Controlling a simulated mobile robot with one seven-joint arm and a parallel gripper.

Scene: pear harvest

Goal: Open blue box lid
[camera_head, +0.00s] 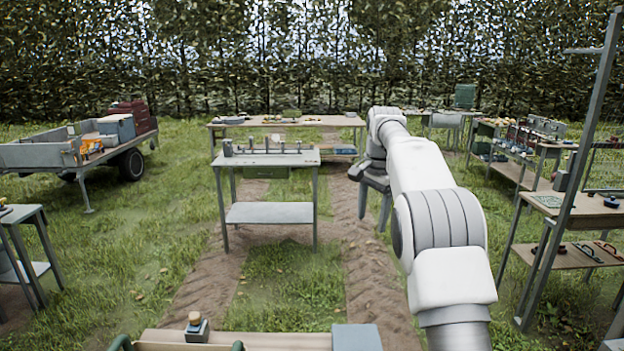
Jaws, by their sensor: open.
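A blue-grey box (117,127) with a paler top sits on the trailer at the left; its top looks shut. A flat blue-grey block (357,338) is at the bottom edge, partly cut off by the frame. I cannot tell which of these is the blue box, and no raised lid shows. My arm rises from the bottom right, and my gripper (374,217) hangs at its far end, fingers down and apart. It appears empty, right of the middle grey table and well away from both blue-grey things.
A grey table (268,159) with small items stands in the middle. A long wooden bench (290,121) is behind it. The trailer (35,154) also carries a red container (133,117). Shelved benches (565,210) and a grey post stand at the right. Grass and dirt tracks lie open between.

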